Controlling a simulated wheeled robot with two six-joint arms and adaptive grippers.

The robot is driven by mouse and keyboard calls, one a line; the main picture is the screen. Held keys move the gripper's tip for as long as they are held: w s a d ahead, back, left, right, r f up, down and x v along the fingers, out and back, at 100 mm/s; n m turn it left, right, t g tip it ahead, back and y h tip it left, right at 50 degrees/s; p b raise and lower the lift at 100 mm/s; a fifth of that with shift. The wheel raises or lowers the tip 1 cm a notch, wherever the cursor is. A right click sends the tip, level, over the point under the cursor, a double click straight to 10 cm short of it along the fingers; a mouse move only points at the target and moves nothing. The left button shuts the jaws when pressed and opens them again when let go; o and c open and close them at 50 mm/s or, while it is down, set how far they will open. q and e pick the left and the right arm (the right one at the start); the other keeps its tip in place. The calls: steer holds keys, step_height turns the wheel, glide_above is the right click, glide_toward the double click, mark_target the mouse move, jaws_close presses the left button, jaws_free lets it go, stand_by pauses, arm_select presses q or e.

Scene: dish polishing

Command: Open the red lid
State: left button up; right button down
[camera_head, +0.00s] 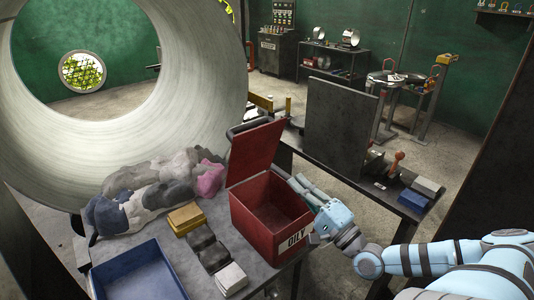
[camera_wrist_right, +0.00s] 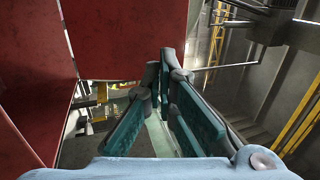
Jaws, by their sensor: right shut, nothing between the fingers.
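The red bin (camera_head: 265,230) marked "OILY" stands on the table. Its red lid (camera_head: 256,152) is raised, standing up and leaning back at the far side, so the empty-looking inside shows. My right gripper (camera_head: 298,183) is at the bin's right side, near the rim and rear corner, with its fingers pointing toward the lid's side. It is shut and empty. In the right wrist view the gripper (camera_wrist_right: 160,75) has its fingertips together, with red panels of the lid (camera_wrist_right: 120,40) and bin (camera_wrist_right: 28,90) to the left. My left gripper is out of view.
A blue tray (camera_head: 140,275), yellow sponge-like blocks (camera_head: 186,217), dark blocks and a white block (camera_head: 230,278) sit left of the bin. Crumpled cloths (camera_head: 150,190) lie behind them. A large metal ring (camera_head: 215,75) stands at the left. A dark upright panel (camera_head: 338,120) stands behind right.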

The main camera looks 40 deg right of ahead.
steer(key=b, duration=0.5)
glide_toward(260, 137)
steer(key=w, duration=0.2)
steer(key=shift+m+h, duration=0.3)
steer(key=shift+h, duration=0.1)
steer(key=x, duration=0.4)
steer(key=shift+r, duration=0.25)
steer(key=shift+w+a+r+p, duration=0.1)
steer(key=shift+w+p, duration=0.25)
steer(key=shift+w, duration=0.1)
